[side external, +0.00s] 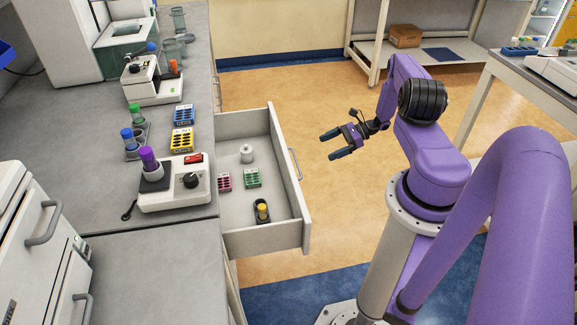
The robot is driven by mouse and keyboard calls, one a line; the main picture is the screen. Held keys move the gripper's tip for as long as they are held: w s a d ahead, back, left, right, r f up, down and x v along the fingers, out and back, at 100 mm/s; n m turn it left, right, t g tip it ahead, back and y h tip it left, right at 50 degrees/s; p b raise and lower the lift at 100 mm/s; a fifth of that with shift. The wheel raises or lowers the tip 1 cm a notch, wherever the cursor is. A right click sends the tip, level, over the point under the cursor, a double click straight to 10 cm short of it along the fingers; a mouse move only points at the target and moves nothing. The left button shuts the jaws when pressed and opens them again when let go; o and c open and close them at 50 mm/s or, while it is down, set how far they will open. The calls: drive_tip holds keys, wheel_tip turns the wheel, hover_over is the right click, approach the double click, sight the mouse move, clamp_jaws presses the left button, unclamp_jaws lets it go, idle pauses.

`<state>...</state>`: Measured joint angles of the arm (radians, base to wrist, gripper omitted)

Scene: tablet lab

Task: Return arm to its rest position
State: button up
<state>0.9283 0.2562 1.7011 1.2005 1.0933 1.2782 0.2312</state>
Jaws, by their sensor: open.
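My gripper (325,146) is at the end of my purple arm, in the middle right of the side external view. Its two dark fingers are apart, with nothing between them. They point left, toward the bench. The gripper hangs in free air to the right of an open drawer (302,185), clear of the drawer front.
The bench (190,225) carries a white device (172,190) with a purple-capped tube (148,160). Open floor (330,205) lies between drawer and arm.

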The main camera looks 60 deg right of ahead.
drive_tip(key=shift+w+a+f, duration=0.25)
drive_tip(key=shift+w+a, duration=0.15)
drive_tip(key=shift+d, duration=0.1)
idle(0.4)
